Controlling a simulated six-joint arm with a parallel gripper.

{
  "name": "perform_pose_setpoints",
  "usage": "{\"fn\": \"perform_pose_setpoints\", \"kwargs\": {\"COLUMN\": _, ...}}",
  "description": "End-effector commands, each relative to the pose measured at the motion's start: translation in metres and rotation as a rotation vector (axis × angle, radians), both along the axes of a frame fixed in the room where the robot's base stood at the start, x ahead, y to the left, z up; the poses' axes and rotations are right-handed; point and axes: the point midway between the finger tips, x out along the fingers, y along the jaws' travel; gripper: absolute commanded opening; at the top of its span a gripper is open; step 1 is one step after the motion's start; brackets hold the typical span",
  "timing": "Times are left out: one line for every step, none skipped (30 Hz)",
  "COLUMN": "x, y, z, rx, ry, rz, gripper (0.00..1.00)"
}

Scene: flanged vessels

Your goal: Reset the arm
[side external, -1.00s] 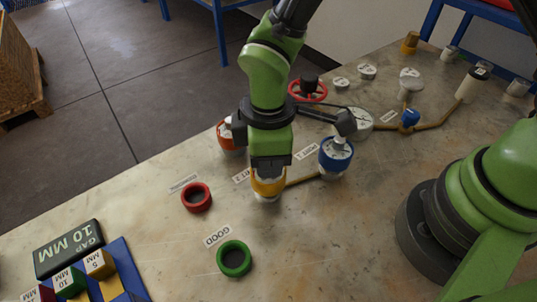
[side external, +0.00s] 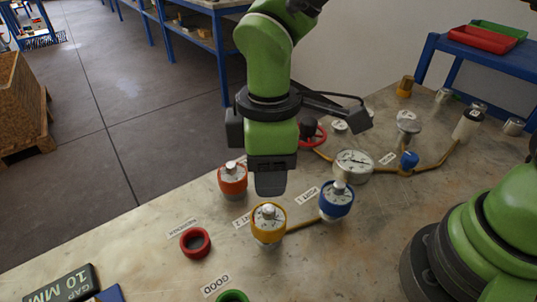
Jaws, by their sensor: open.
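My gripper (side external: 270,183) is in the upper middle of the side external view, pointing down above the table (side external: 130,240). Its fingers are seen edge-on, open, with nothing visible between them. Just below it stands the yellow-collared vessel (side external: 268,224), its dial top showing and clear of the fingers. The orange-red vessel (side external: 232,178) stands to the left of the gripper. The blue-collared vessel (side external: 336,200) stands to the right, joined to the yellow one by a brass-coloured pipe.
A red ring (side external: 195,243) and a partly cut-off green ring (side external: 232,296) lie in front. A gauge (side external: 353,165), red handwheel (side external: 318,138), blue-handled valve (side external: 408,160) and several cylinders stand behind. A cap gauge block (side external: 65,287) is at the lower left.

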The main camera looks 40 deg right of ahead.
Motion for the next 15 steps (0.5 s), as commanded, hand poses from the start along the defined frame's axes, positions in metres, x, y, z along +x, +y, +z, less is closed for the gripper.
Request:
{"fn": "perform_pose_setpoints", "kwargs": {"x": 0.001, "y": 0.0, "z": 0.007, "rx": 0.003, "ry": -0.003, "rz": 0.0, "gripper": 0.48}}
{"fn": "perform_pose_setpoints", "kwargs": {"x": 0.001, "y": 0.0, "z": 0.011, "rx": 0.003, "ry": -0.003, "rz": 0.0, "gripper": 0.48}}
{"fn": "perform_pose_setpoints", "kwargs": {"x": 0.001, "y": 0.0, "z": 0.014, "rx": 0.002, "ry": -0.002, "rz": -0.001, "gripper": 0.48}}
{"fn": "perform_pose_setpoints", "kwargs": {"x": 0.001, "y": 0.0, "z": 0.017, "rx": 0.001, "ry": -0.003, "rz": 0.0, "gripper": 0.48}}
{"fn": "perform_pose_setpoints", "kwargs": {"x": 0.001, "y": 0.0, "z": 0.018, "rx": 0.001, "ry": -0.002, "rz": 0.0, "gripper": 0.48}}
{"fn": "perform_pose_setpoints", "kwargs": {"x": 0.001, "y": 0.0, "z": 0.019, "rx": 0.001, "ry": -0.001, "rz": -0.001, "gripper": 0.48}}
{"fn": "perform_pose_setpoints", "kwargs": {"x": 0.0, "y": 0.0, "z": 0.02, "rx": 0.0, "ry": 0.0, "rz": 0.0, "gripper": 0.48}}
{"fn": "perform_pose_setpoints", "kwargs": {"x": 0.0, "y": 0.0, "z": 0.02, "rx": 0.0, "ry": 0.0, "rz": 0.0, "gripper": 0.48}}
{"fn": "perform_pose_setpoints", "kwargs": {"x": 0.0, "y": 0.0, "z": 0.021, "rx": 0.0, "ry": 0.0, "rz": 0.0, "gripper": 0.48}}
{"fn": "perform_pose_setpoints", "kwargs": {"x": 0.0, "y": 0.0, "z": 0.021, "rx": 0.0, "ry": 0.0, "rz": 0.0, "gripper": 0.48}}
{"fn": "perform_pose_setpoints", "kwargs": {"x": 0.0, "y": 0.0, "z": 0.02, "rx": 0.0, "ry": 0.0, "rz": 0.0, "gripper": 0.48}}
{"fn": "perform_pose_setpoints", "kwargs": {"x": 0.0, "y": 0.0, "z": 0.02, "rx": 0.0, "ry": 0.0, "rz": 0.0, "gripper": 0.48}}
{"fn": "perform_pose_setpoints", "kwargs": {"x": 0.0, "y": 0.0, "z": 0.02, "rx": 0.0, "ry": 0.0, "rz": 0.0, "gripper": 0.48}}
{"fn": "perform_pose_setpoints", "kwargs": {"x": 0.0, "y": 0.0, "z": 0.02, "rx": 0.0, "ry": 0.0, "rz": 0.0, "gripper": 0.48}}
{"fn": "perform_pose_setpoints", "kwargs": {"x": 0.0, "y": -0.001, "z": 0.021, "rx": 0.0, "ry": 0.0, "rz": -0.002, "gripper": 0.48}}
